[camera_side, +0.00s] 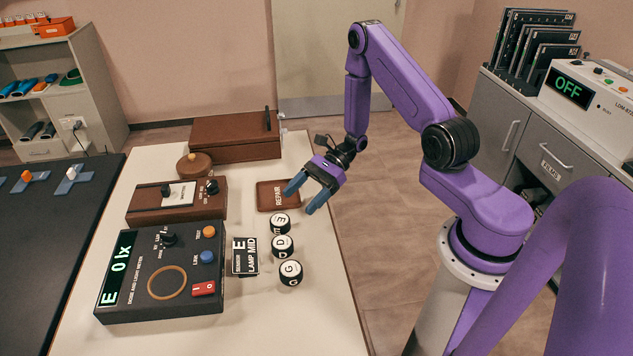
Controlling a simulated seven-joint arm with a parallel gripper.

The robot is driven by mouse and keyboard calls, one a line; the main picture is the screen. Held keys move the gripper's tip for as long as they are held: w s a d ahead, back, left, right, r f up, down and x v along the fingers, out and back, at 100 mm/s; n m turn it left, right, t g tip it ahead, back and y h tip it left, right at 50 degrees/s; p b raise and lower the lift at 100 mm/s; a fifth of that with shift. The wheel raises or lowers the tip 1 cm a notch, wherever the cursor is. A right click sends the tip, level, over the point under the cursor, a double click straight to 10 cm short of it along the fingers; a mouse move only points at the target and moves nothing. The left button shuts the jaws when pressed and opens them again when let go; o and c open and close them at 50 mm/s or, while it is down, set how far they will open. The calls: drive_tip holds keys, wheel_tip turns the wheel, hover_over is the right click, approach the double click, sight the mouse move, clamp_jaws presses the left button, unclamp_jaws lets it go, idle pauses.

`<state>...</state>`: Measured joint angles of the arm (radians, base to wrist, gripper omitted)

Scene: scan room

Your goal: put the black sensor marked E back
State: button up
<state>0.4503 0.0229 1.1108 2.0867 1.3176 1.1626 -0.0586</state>
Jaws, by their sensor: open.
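Three round black sensors with white lettered caps stand in a row on the white table. The one at the back (280,223) appears to be marked E. The middle one (283,246) looks marked D, and the front one (291,273) G. My gripper (301,201) is open, with blue fingers, and hangs empty above and just behind the E sensor. A black meter box (150,310) at the left reads "E 0 lx" and has an orange ring (167,283) on its top. A small black card (244,257) reading "E LAMP MID" is beside the sensors.
A brown tray marked REPAIR (268,204) lies behind the sensors, close to my fingers. A brown instrument box (150,212), a round brown object (194,164) and a brown case (230,150) occupy the back. The table's front right is clear.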

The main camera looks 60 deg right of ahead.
drive_tip(key=v, duration=0.5)
drive_tip(key=shift+d+r, duration=0.1)
drive_tip(key=shift+d, duration=0.15)
drive_tip(key=s+a+r+n+g+h, duration=0.7)
drive_tip(key=s+a+r+n+g, duration=0.3)
drive_tip(key=n, duration=0.6)
drive_tip(key=s+r+n+t+h, duration=0.3)
drive_tip(key=s+n, duration=0.3)
drive_tip(key=n, duration=0.2)
drive_tip(key=s+a+r+n+t+h, duration=0.1)
drive_tip(key=s+r+n+t+h, duration=0.1)
drive_tip(key=s+r+n+t, duration=0.2)
drive_tip(key=shift+s+n+t+h, duration=0.35)
drive_tip(key=shift+s+n, duration=1.45)
drive_tip(key=shift+n, duration=0.6)
